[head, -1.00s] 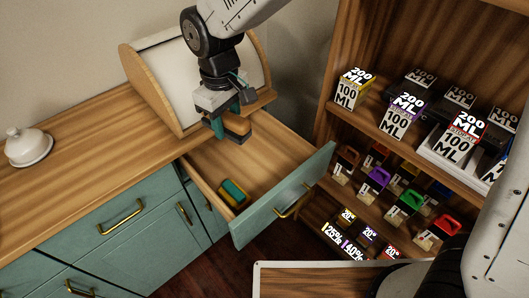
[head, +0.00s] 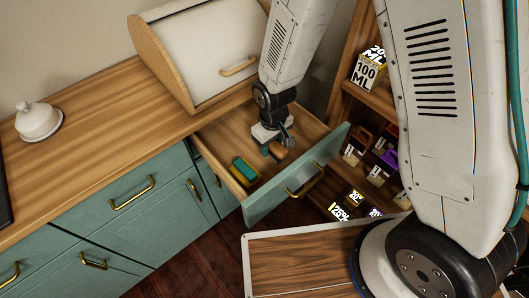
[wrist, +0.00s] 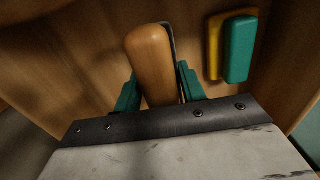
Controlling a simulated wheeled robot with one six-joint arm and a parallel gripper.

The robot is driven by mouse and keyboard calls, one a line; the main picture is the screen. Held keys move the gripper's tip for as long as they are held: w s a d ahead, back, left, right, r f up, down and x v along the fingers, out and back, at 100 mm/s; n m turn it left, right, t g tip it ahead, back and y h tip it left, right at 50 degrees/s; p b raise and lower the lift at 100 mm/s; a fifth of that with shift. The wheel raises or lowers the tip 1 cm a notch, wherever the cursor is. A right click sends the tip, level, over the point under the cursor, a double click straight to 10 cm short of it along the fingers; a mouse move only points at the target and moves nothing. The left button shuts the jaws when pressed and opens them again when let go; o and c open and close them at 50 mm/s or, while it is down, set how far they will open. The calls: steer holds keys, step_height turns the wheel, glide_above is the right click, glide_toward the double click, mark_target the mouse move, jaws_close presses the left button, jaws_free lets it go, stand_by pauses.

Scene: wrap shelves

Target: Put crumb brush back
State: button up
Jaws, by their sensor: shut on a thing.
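The crumb brush (wrist: 150,58) shows in the wrist view as a rounded wooden piece between the two teal fingers of my gripper (wrist: 158,92). My gripper is shut on it. In the head view my gripper (head: 268,150) reaches down into the open drawer (head: 222,138), and a small brown part of the brush (head: 277,151) shows beside the fingers. The drawer's floor is close below; whether the brush touches it I cannot tell. The brush's underside is hidden.
A green and yellow sponge (head: 245,170) lies in the drawer left of my gripper, close by; it also shows in the wrist view (wrist: 238,48). The drawer's teal front (head: 300,178) stands to the right. A bread box (head: 200,60) is behind, shelves (head: 380,100) at right.

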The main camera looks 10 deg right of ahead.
mark_target(271, 152)
steer(key=shift+a+f, duration=0.1)
steer(key=shift+f, duration=1.85)
steer(key=shift+f, duration=0.15)
steer(key=o, duration=0.9)
steer(key=shift+o, duration=0.2)
step_height(271, 152, up, 12)
steer(key=shift+r, duration=0.25)
